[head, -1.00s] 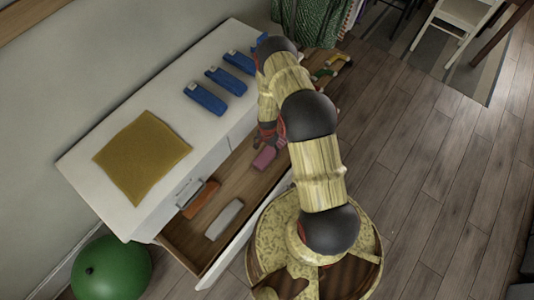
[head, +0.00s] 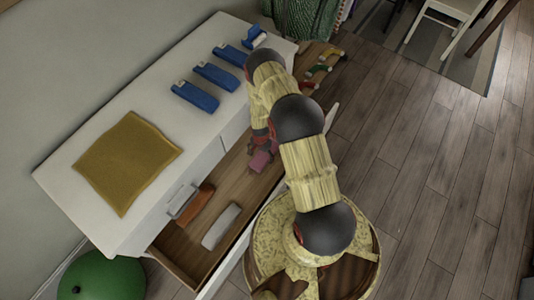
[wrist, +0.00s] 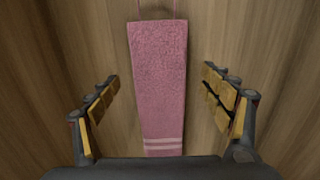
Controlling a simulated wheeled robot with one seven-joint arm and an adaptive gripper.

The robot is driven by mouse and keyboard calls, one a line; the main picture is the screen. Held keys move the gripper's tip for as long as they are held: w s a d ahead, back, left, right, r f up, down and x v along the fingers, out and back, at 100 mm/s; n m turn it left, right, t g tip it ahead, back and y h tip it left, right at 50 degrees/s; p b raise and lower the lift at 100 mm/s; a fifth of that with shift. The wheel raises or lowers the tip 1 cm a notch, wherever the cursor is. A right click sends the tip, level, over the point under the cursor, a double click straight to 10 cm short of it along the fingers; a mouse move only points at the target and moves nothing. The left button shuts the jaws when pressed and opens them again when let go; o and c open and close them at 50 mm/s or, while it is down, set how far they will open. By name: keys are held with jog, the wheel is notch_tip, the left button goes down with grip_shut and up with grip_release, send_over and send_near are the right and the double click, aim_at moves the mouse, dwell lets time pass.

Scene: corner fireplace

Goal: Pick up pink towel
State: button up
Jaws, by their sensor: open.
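The pink towel (wrist: 158,85) lies flat on the wooden drawer bottom, long and folded, with pale stripes at its near end and a thin loop at its far end. In the head view the pink towel (head: 262,161) shows as a small patch inside the open drawer, partly hidden by my gripper. My gripper (wrist: 161,92) is open, with one finger on each side of the towel and a gap to it on both sides. In the head view my gripper (head: 264,141) is down over the drawer, mostly hidden by my arm.
The open drawer (head: 178,252) also holds an orange item (head: 198,204) and a white item (head: 221,226). On the white cabinet top (head: 135,96) are a mustard cloth (head: 127,162) and several blue items (head: 195,96). A green ball (head: 101,278) sits on the floor.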

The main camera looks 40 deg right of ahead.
aim_at(261, 159)
notch_tip(261, 159, down, 3)
jog(key=shift+r, duration=0.1)
jog(key=shift+c, duration=0.2)
jog(key=c, duration=1.4)
jog(key=shift+o, duration=0.2)
jog(key=shift+r, duration=0.1)
